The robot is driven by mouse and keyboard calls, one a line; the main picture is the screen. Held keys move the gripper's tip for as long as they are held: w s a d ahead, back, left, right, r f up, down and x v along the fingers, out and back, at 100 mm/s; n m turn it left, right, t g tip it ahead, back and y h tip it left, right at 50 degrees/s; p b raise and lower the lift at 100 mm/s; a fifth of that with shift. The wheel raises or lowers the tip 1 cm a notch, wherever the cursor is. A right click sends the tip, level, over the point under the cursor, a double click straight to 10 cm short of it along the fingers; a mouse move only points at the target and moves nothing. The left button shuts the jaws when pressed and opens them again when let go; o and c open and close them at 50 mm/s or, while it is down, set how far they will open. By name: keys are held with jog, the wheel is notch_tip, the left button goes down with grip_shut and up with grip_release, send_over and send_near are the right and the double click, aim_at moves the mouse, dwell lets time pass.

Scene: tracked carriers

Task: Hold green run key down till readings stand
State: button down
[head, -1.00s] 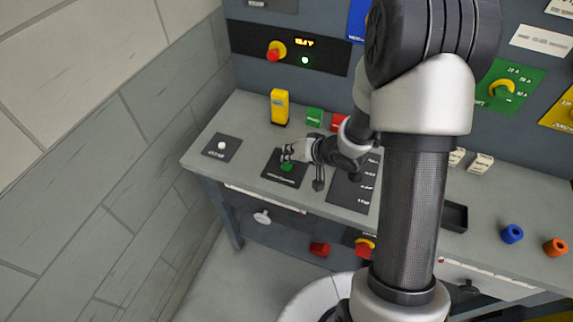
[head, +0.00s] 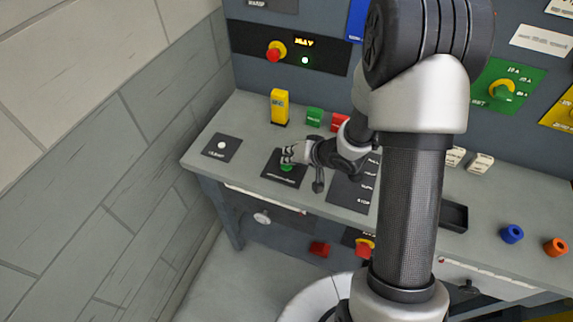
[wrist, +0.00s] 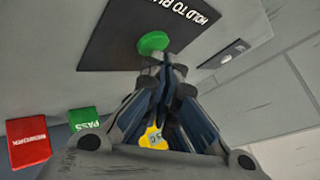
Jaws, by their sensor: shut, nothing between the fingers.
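The green run key (head: 286,168) is a round button on a black plate on the bench top. In the wrist view the green key (wrist: 153,42) sits beside white lettering that reads "HOLD TO RU…". My gripper (head: 287,155) is shut and empty, its fingertips right at the key. In the wrist view my fingertips (wrist: 172,68) overlap the key's near edge; I cannot tell whether they press it. The readings display (head: 304,42) on the back panel shows lit amber digits, too small to read surely. A green lamp (head: 305,60) below it is lit.
A yellow block (head: 280,106) stands behind the key. Green (head: 314,117) and red (head: 340,122) blocks lie right of it. A plate with a white button (head: 221,146) is to the left. A red knob on a yellow collar (head: 276,51) is on the panel.

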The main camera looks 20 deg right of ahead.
jog(key=shift+f, duration=0.55)
dwell(1.3)
jog(key=shift+r, duration=0.1)
dwell(2.5)
jog(key=shift+r+p, duration=0.9)
jog(key=shift+p, duration=0.1)
notch_tip(320, 180, up, 5)
jog(key=p, duration=0.5)
dwell(1.8)
